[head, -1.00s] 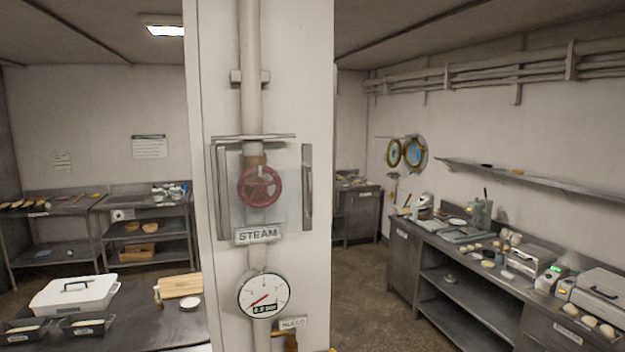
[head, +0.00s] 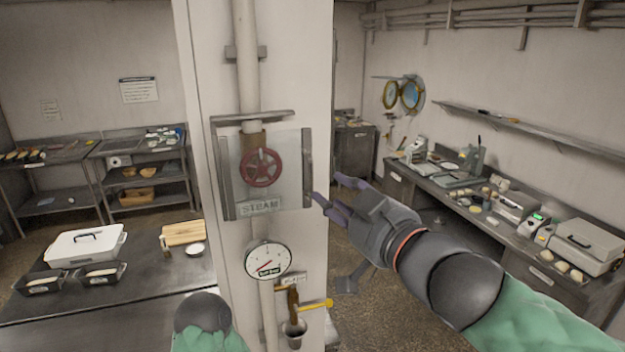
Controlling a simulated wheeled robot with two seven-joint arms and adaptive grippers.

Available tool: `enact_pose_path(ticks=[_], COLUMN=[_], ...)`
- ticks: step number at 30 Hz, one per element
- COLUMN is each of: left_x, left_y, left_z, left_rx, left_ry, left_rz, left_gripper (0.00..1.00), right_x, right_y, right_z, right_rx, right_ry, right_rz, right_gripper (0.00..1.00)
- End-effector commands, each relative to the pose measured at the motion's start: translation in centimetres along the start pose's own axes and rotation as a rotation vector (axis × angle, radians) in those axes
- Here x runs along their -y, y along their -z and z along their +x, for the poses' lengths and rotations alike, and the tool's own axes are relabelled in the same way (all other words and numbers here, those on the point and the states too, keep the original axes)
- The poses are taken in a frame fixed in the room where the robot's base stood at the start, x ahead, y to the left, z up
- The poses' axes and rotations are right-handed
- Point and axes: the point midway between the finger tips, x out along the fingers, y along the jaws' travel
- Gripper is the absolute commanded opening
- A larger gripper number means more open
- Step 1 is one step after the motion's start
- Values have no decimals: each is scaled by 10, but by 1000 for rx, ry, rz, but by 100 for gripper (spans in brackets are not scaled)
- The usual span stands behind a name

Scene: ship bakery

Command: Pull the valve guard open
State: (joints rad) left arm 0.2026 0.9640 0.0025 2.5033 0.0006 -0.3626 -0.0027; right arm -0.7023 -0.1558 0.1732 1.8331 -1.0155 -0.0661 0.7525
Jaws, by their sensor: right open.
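The valve guard (head: 291,180) is a clear panel in a grey metal frame on the white column. It stands across the front of the red valve wheel (head: 261,167), which shows through it. A grey upright strip (head: 308,160) runs along the guard's right edge. My right gripper (head: 329,188) is open and empty, just right of the guard's lower right edge, its purple fingers pointing left. One fingertip appears very close to that edge; I cannot tell whether it touches. My left gripper is out of view.
Below the guard are a STEAM plate (head: 260,207), a round gauge (head: 268,260) and a yellow-handled bleed valve (head: 314,305) over a small cup (head: 295,333). A counter (head: 130,300) stands at left, a loaded workbench (head: 405,172) at right. Floor shows between column and workbench.

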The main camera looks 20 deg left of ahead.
Motion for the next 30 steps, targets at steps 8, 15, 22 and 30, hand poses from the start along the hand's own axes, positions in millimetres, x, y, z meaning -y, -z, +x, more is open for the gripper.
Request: enact_pose_path(ticks=[8,15,22,30], left_x=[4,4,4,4], left_y=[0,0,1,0], left_z=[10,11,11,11], left_rx=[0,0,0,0], left_ry=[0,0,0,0], left_rz=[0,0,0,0], left_gripper=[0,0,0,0], right_x=[0,0,0,0], right_y=[-3,-2,-1,-1], right_z=[52,77,82,82], right_rx=[3,2,1,2], right_ry=[0,0,-1,-1], right_rz=[0,0,1,0], right_gripper=[41,41,41,10])
